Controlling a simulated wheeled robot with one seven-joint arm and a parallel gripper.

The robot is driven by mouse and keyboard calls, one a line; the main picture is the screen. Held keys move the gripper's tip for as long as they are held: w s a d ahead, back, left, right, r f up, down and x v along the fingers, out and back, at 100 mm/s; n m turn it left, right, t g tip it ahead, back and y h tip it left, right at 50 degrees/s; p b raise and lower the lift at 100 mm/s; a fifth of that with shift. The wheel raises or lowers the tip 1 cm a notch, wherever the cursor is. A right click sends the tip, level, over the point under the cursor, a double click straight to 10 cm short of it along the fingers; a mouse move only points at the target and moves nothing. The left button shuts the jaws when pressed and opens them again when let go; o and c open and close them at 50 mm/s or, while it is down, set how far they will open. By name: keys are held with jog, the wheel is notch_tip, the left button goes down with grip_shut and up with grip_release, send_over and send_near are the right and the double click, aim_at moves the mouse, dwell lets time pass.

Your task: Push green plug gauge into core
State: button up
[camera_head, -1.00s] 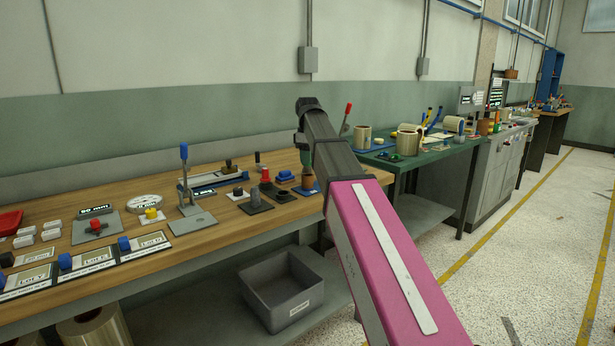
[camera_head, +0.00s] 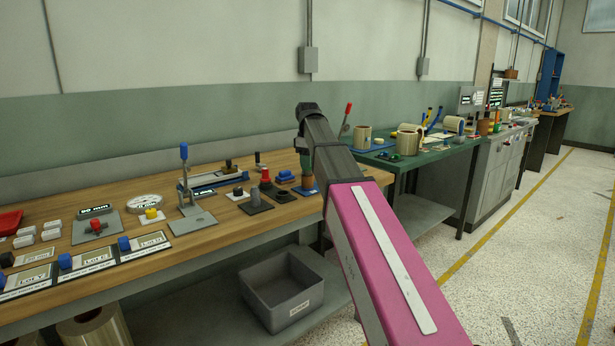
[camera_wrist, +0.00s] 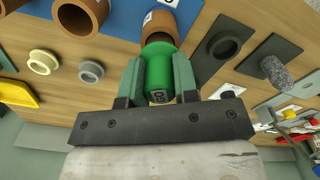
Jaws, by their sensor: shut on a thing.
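The green plug gauge (camera_wrist: 158,70) is held between the two green fingers of my gripper (camera_wrist: 158,78) in the wrist view. A brown core (camera_wrist: 160,24) stands just beyond the gauge's far end, in line with it, on a blue mat (camera_wrist: 195,8). A dark band shows where gauge and core meet. I cannot tell how deep the gauge sits. In the head view the brown core (camera_head: 307,182) shows below my forearm's far end, with a bit of green above it. My arm hides most of the gripper there.
Another brown core (camera_wrist: 80,16) lies close by on the left in the wrist view. A dark plate with a ring (camera_wrist: 222,48) is at the right. In the head view, a blue-handled press (camera_head: 188,190) and several gauges stand along the wooden bench (camera_head: 130,258).

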jog(key=shift+f, duration=1.25)
dwell(0.7)
jog(key=o, duration=1)
jog(key=shift+r, duration=0.1)
